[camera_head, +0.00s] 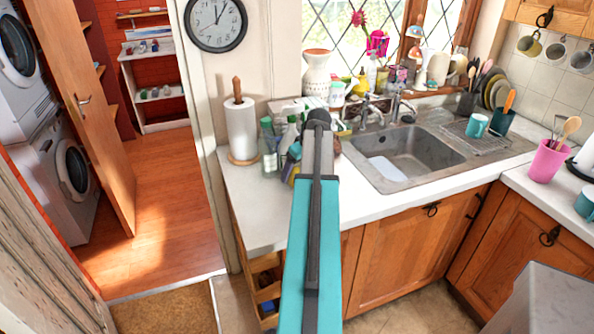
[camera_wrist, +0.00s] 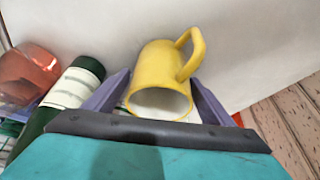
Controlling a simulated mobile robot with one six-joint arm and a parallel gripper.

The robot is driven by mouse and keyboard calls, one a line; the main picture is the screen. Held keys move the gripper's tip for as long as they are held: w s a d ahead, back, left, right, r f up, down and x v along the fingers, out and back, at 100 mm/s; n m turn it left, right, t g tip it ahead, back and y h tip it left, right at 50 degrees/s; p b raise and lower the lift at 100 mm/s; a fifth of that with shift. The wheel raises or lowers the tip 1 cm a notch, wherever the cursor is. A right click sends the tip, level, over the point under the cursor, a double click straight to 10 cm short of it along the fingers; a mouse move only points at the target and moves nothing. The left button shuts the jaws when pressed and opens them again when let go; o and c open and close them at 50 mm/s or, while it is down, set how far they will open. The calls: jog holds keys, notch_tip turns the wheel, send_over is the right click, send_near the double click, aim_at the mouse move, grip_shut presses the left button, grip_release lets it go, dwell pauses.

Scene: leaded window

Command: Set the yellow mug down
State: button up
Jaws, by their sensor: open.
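The yellow mug (camera_wrist: 163,72) shows in the wrist view with its rim toward the camera and its handle at the upper right. It is against a white surface (camera_wrist: 250,35), which looks like the worktop. My gripper (camera_wrist: 160,88) is open, with one grey-purple finger on each side of the mug. I cannot tell whether either finger touches it. In the head view my arm hides the mug and the fingertips. A different yellowish mug (camera_head: 530,44) hangs on the tiled wall at the upper right.
A green bottle with a white label (camera_wrist: 72,88) and a reddish object (camera_wrist: 24,75) stand close left in the wrist view. In the head view, a paper towel roll (camera_head: 241,128) and bottles (camera_head: 269,145) crowd the arm's left; the sink (camera_head: 405,150) lies right. Bare worktop (camera_head: 250,205) shows in front.

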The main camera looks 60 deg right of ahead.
jog(key=b+v, duration=0.2)
jog(key=v, duration=1)
jog(key=shift+c, duration=0.4)
